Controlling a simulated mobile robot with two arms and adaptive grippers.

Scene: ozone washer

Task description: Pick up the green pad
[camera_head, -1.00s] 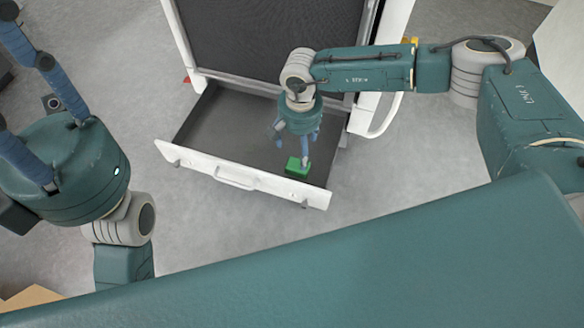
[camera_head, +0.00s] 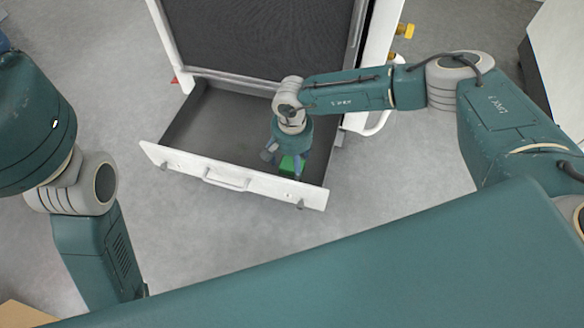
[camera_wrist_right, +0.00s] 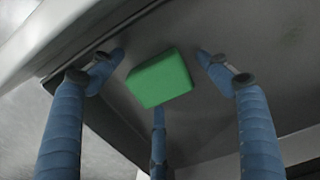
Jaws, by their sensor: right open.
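The green pad (camera_head: 288,166) is a small bright green block in the open drawer (camera_head: 205,125), near its front right corner. My right gripper (camera_head: 284,158) is over it, pointing down and partly hiding it. In the right wrist view the pad (camera_wrist_right: 160,78) lies on the drawer floor between the spread blue fingers of my right gripper (camera_wrist_right: 160,82). The fingers are open, with visible gaps to the pad at left and right; whether the third finger touches it is unclear. My left gripper (camera_head: 4,42) shows only a blue sliver at the left edge; its fingertips are out of frame.
The white drawer front (camera_head: 235,178) with its handle stands close in front of the pad. A white-framed cabinet with a dark panel (camera_head: 260,35) rises behind the drawer. Grey floor (camera_head: 400,180) lies clear to the right.

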